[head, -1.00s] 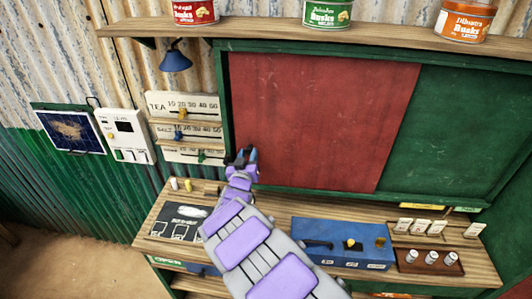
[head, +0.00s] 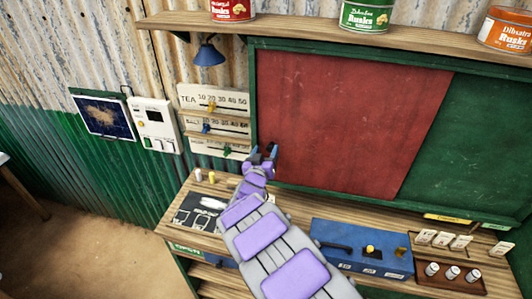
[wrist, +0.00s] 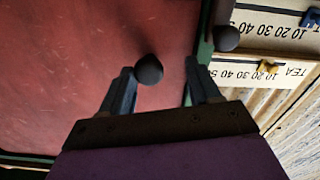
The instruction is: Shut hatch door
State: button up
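The red sliding panel (head: 345,115) of the hatch stands at the left side of the green frame, beside a dark green panel (head: 470,140). In the wrist view the red panel (wrist: 60,80) fills the left, and a dark round knob (wrist: 149,69) shows in front of it. My gripper (head: 263,154) is at the panel's lower left edge in the head view. In the wrist view its fingers (wrist: 158,72) are apart, with the knob between their tips, nearer the left finger. I cannot tell whether they touch it.
A second dark knob (wrist: 226,38) shows right of the fingers near the green frame. A blue lamp (head: 209,53) and slider boards (head: 213,98) are left of the hatch. The counter below holds a blue box (head: 345,262) and a brown tray (head: 430,286).

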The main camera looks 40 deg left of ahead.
jog(key=shift+d+r, duration=0.1)
jog(key=shift+d, duration=0.25)
jog(key=shift+s+d+r, duration=0.1)
jog(key=shift+s+d, duration=0.2)
jog(key=v, duration=1.6)
jog(key=shift+s+a+f, duration=0.25)
jog(key=shift+s, duration=0.1)
jog(key=shift+w, duration=0.15)
